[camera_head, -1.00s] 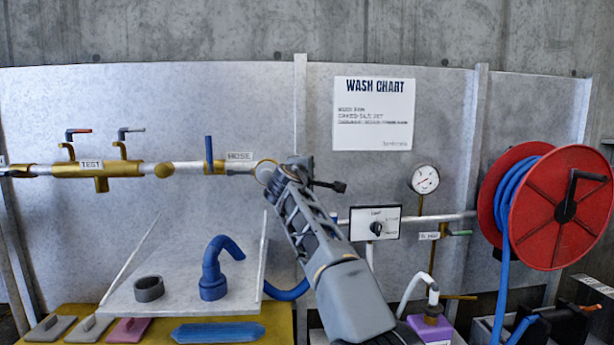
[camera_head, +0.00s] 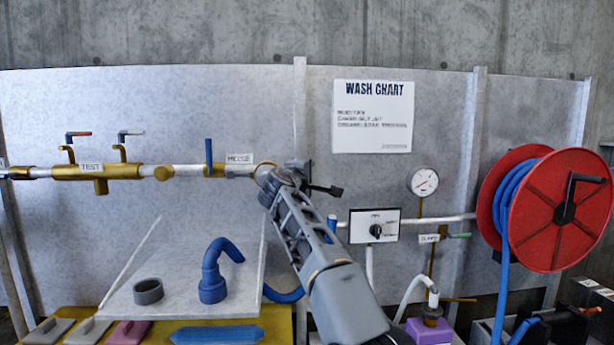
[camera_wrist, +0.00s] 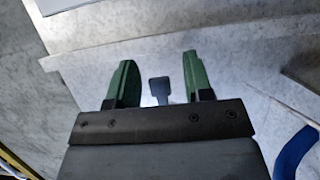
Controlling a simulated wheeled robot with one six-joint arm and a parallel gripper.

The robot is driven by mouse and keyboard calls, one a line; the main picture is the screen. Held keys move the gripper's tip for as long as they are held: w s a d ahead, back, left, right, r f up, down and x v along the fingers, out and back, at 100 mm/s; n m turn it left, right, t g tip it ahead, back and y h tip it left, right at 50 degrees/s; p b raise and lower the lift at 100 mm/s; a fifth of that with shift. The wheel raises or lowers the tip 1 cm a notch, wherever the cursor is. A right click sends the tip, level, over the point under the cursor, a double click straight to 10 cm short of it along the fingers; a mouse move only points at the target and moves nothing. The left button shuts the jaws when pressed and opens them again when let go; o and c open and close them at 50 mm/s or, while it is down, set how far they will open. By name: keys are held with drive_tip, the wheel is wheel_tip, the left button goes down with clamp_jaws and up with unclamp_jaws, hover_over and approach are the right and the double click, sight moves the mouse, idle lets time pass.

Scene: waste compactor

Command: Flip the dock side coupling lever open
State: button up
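A second short blue upright piece (camera_head: 332,226) shows just right of my arm. The pictures do not tell which one is the dock side lever. My gripper (camera_wrist: 158,70) is open, with its green fingers apart. A dark grey flat tab on a stem (camera_wrist: 160,88) appears between the fingers; I cannot tell whether they touch it. In the head view my wrist covers the pipe near its brass end (camera_head: 264,168), and my fingertips are hidden.
A tilted pale board (camera_head: 180,290) holds a blue bent hose (camera_head: 213,275) and a grey ring (camera_head: 148,291). Right of my arm are a dial box (camera_head: 375,226), a gauge (camera_head: 423,182) and a red hose reel (camera_head: 560,210). Pipes and valves line the panel.

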drive_tip(key=shift+s, duration=0.1)
drive_tip(key=b+v, duration=0.3)
drive_tip(key=v, duration=1)
drive_tip(key=shift+s+a+b, duration=0.15)
drive_tip(key=shift+s+b, duration=0.15)
drive_tip(key=shift+b, duration=0.05)
drive_tip(key=s+d+f+m+g+y+p, duration=0.1)
drive_tip(key=s+d+f+m+g+p, duration=0.25)
drive_tip(key=d+p, duration=0.35)
drive_tip(key=s+d+f+m+g+y+p, duration=0.2)
drive_tip(key=s+d+g+p, duration=0.25)
drive_tip(key=p, duration=0.35)
drive_tip(key=s+d+f+m+g+y+p, duration=0.1)
drive_tip(key=s+f+m+p, duration=0.3)
drive_tip(key=s, duration=0.5)
drive_tip(key=s+d+f+m+g+y+p, duration=0.2)
drive_tip(key=s+f+m+g+y+p, duration=0.1)
drive_tip(key=s+p, duration=0.4)
drive_tip(key=shift+s+d+f+m+g, duration=0.3)
drive_tip(key=shift+s+f+m+g, duration=0.2)
drive_tip(key=shift+s+f, duration=0.55)
